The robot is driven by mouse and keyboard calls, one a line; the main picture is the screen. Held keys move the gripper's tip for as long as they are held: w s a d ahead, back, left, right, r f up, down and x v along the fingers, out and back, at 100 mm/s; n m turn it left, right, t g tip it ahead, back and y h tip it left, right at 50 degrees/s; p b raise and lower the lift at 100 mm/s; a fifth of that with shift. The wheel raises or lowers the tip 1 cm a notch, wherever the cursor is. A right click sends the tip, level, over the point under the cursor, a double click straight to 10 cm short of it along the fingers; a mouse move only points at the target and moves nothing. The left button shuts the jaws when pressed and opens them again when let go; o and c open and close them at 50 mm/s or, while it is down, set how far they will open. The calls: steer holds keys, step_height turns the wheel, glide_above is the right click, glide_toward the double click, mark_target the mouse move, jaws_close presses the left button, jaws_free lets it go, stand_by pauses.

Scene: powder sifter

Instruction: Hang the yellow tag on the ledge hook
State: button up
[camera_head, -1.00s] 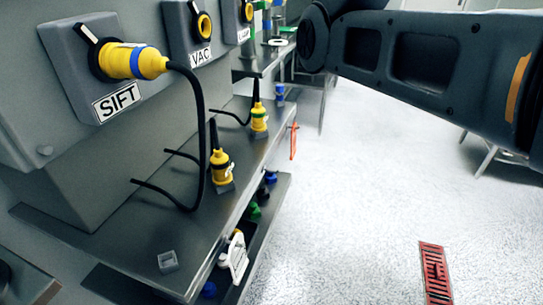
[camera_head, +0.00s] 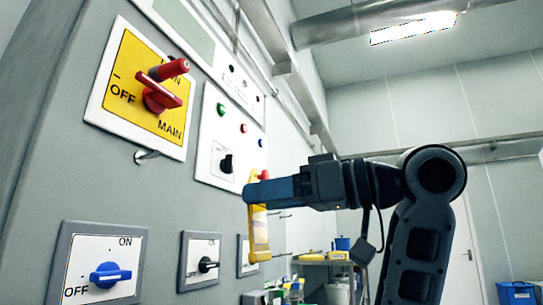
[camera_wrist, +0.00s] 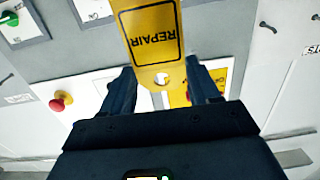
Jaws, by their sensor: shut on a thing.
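My gripper (camera_head: 255,190) points left in the head view, in front of the grey control panel. It is shut on the yellow tag (camera_head: 259,238), which hangs down from the fingertips. The wrist view shows the tag (camera_wrist: 152,38) with upside-down "REPAIR" lettering and a hole at the end between my fingers (camera_wrist: 162,82). A small metal hook (camera_head: 147,157) sticks out of the panel below the MAIN switch, left of and apart from my gripper. I cannot tell whether it is the ledge hook.
The yellow MAIN switch plate (camera_head: 137,85) carries a protruding red handle. Blue (camera_head: 110,275) and black (camera_head: 207,265) knobs sit lower on the panel. A shelf (camera_head: 325,262) with bins stands behind. A ceiling duct (camera_head: 375,20) runs above. Open air lies right of the panel.

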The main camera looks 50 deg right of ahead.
steer(key=w+d+f+g+p, duration=0.1)
steer(key=d+f, duration=0.4)
steer(key=f, duration=0.4)
steer(key=w+d+f+p, duration=0.1)
steer(key=w+d+f, duration=0.1)
steer(key=d+f, duration=0.5)
steer(key=w+d+f+g+p, duration=0.1)
steer(key=d+f+p, duration=0.15)
steer(key=f, duration=0.85)
steer(key=s+f+p, duration=0.1)
steer(key=s+f, duration=0.3)
steer(key=f, duration=0.5)
steer(key=s+f+g+h, duration=0.1)
steer(key=s+f, duration=0.3)
steer(key=f, duration=0.5)
steer(key=s+f+p, duration=0.1)
steer(key=s+f, duration=0.3)
steer(key=f, duration=0.6)
steer(key=r+b+x, duration=0.1)
steer(key=x, duration=0.8)
steer(key=shift+w+a+r, duration=0.25)
steer(key=shift+w+a, duration=0.05)
steer(key=shift+a, duration=0.1)
steer(key=o, duration=1.1)
